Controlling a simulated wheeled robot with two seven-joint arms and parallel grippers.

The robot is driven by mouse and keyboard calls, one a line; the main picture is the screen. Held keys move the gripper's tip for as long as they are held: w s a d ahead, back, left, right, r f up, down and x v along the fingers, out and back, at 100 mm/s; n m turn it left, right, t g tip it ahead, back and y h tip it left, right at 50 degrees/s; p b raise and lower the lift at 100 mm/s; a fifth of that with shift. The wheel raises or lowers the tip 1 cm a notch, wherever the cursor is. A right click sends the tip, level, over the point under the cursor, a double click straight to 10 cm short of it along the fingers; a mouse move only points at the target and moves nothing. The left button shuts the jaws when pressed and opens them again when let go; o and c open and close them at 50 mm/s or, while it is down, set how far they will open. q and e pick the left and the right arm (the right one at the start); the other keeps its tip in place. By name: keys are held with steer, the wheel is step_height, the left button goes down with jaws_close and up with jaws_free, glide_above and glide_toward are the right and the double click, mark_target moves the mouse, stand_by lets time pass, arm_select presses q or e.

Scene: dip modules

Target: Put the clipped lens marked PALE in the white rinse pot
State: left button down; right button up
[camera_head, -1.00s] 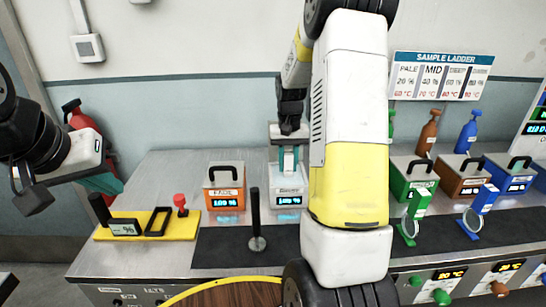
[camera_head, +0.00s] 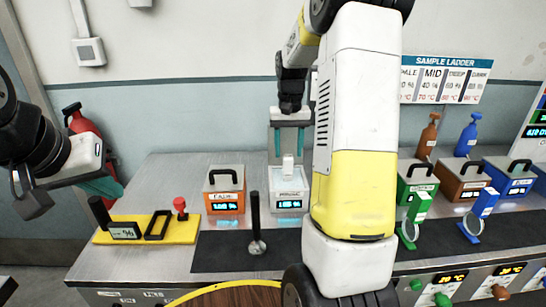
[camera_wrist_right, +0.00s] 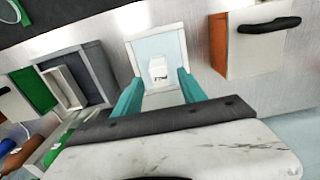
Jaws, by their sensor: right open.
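The white rinse pot (camera_head: 287,203) stands on the bench with a lit blue display on its front. A white clip (camera_head: 288,164) stands upright in the pot. In the right wrist view the white clip (camera_wrist_right: 158,69) shows inside the pot's white rim (camera_wrist_right: 174,33), over pale blue contents; its dark marking is too small to read and its lens is hidden. My right gripper (camera_head: 289,142) is open above the pot, its teal fingers on either side of the clip and apart from it. My left gripper (camera_head: 103,186) hangs at the far left, away from the pot; its opening is unclear.
An orange box (camera_head: 224,200) is left of the pot. A black upright handle (camera_head: 256,225) stands on the dark mat in front. A yellow tray (camera_head: 186,229) lies at left. Green (camera_head: 411,222) and blue (camera_head: 480,213) clipped lenses stand at right, before closed boxes. My right arm hides the bench centre-right.

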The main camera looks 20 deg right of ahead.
step_height(320, 180, up, 5)
steer(key=s+a+r+n+t+y, duration=0.1)
steer(key=s+a+r+t, duration=0.2)
steer(key=s+a+r, duration=0.5)
steer(key=s+a+f+n+t+y, duration=0.1)
steer(key=s+a+n+t, duration=0.1)
steer(key=s, duration=1.3)
steer(key=a+t, duration=0.1)
steer(key=a, duration=0.1)
steer(key=shift+a+f, duration=0.2)
steer(key=shift+a, duration=0.15)
